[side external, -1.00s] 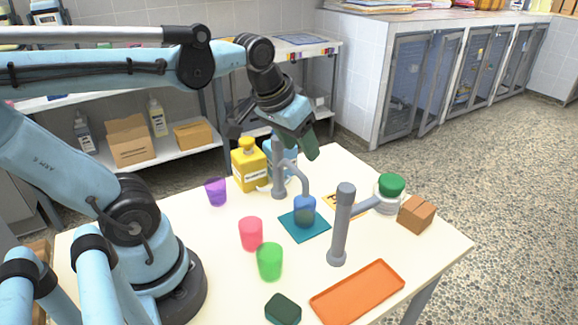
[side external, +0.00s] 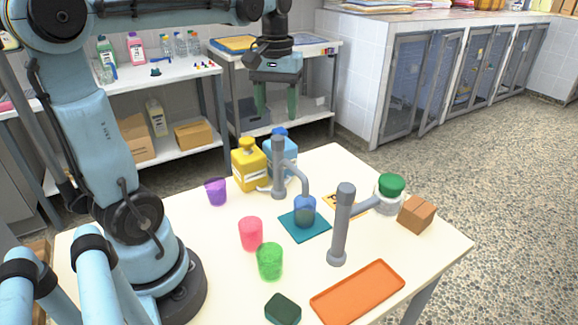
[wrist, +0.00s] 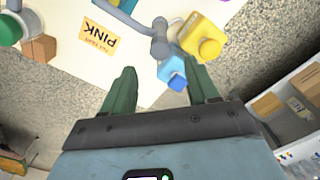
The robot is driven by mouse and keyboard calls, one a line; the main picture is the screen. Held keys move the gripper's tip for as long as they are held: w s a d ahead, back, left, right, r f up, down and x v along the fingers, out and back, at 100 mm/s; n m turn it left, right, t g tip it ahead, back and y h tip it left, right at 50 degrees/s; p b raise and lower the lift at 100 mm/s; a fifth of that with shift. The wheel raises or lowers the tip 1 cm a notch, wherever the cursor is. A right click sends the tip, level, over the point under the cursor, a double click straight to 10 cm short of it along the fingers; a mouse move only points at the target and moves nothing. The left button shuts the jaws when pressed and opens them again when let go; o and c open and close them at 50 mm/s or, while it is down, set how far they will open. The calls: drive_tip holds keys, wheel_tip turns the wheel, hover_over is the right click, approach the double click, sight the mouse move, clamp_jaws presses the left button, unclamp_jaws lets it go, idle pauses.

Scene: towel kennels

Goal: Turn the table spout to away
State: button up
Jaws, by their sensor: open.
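Two grey posts with side arms stand on the white table. The far spout (side external: 279,168) curves right and down over a blue cup (side external: 305,212) on a teal mat (side external: 290,234). The near spout (side external: 341,227) points right to a green-lidded jar (side external: 389,197). I cannot tell which one is the table spout. My gripper (side external: 277,105) points down, open and empty, above the table's far edge and higher than the far spout. In the wrist view, the fingers (wrist: 163,78) are apart, with the far post's top (wrist: 160,47) beyond them.
A yellow bottle (side external: 248,170) and a blue bottle (side external: 281,150) stand close beside the far post. Purple (side external: 216,191), pink (side external: 250,233) and green (side external: 270,262) cups stand left. An orange tray (side external: 357,292), dark green block (side external: 283,309) and brown box (side external: 416,215) lie nearer or right.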

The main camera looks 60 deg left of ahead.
sight(277, 137)
wheel_tip(277, 137, down, 7)
drive_tip(key=shift+f, duration=0.15)
idle(0.4)
clamp_jaws()
